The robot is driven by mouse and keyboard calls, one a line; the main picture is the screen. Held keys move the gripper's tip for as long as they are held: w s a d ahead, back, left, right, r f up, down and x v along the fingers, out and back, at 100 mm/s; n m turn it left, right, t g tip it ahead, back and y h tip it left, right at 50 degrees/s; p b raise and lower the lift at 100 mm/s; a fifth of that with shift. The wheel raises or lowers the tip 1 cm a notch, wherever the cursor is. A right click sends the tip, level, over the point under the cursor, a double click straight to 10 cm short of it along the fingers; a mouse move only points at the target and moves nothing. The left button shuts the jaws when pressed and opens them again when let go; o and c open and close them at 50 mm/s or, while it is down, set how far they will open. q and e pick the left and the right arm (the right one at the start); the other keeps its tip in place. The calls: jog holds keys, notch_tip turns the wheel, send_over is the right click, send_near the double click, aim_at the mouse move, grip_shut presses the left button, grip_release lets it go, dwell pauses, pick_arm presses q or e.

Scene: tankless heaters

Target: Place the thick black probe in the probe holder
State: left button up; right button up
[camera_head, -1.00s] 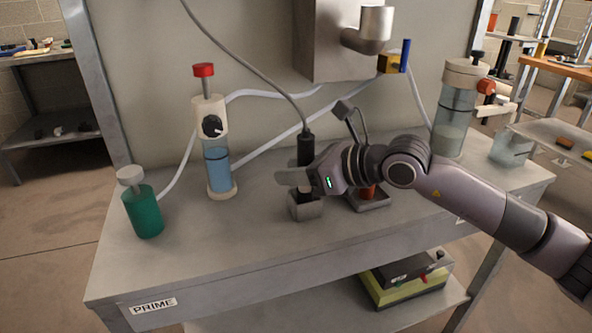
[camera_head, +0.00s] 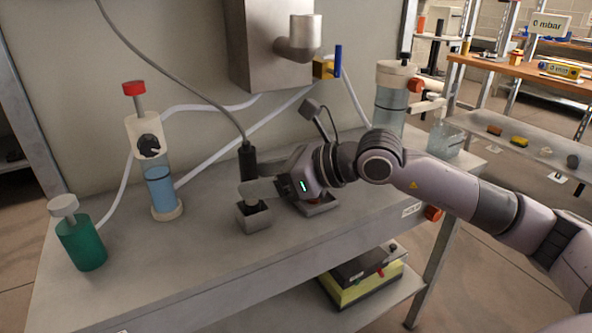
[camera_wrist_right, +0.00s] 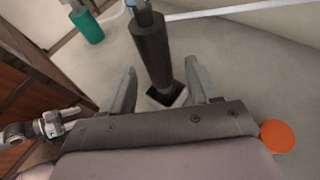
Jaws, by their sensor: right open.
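The thick black probe (camera_head: 247,160) stands upright with a grey cable rising from its top. Its lower end is in the square opening of the metal probe holder (camera_head: 254,219) on the bench. In the right wrist view the probe (camera_wrist_right: 151,48) narrows toward its lower end, which enters the dark opening of the holder (camera_wrist_right: 180,97). My right gripper (camera_head: 254,190) is at the probe, just above the holder. In the wrist view its open fingers (camera_wrist_right: 160,68) stand on either side of the probe, with visible gaps. In the head view the fingers hide part of the probe. My left gripper is not in view.
On the bench (camera_head: 180,280) stand a green bottle (camera_head: 82,245), a blue-filled cylinder (camera_head: 160,188) with a red cap, and a larger clear cylinder (camera_head: 389,108). Another holder (camera_head: 318,207) sits right behind my gripper. White hoses run along the back panel.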

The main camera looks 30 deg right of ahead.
jog(key=v, duration=0.7)
jog(key=shift+s, duration=0.1)
dwell(0.5)
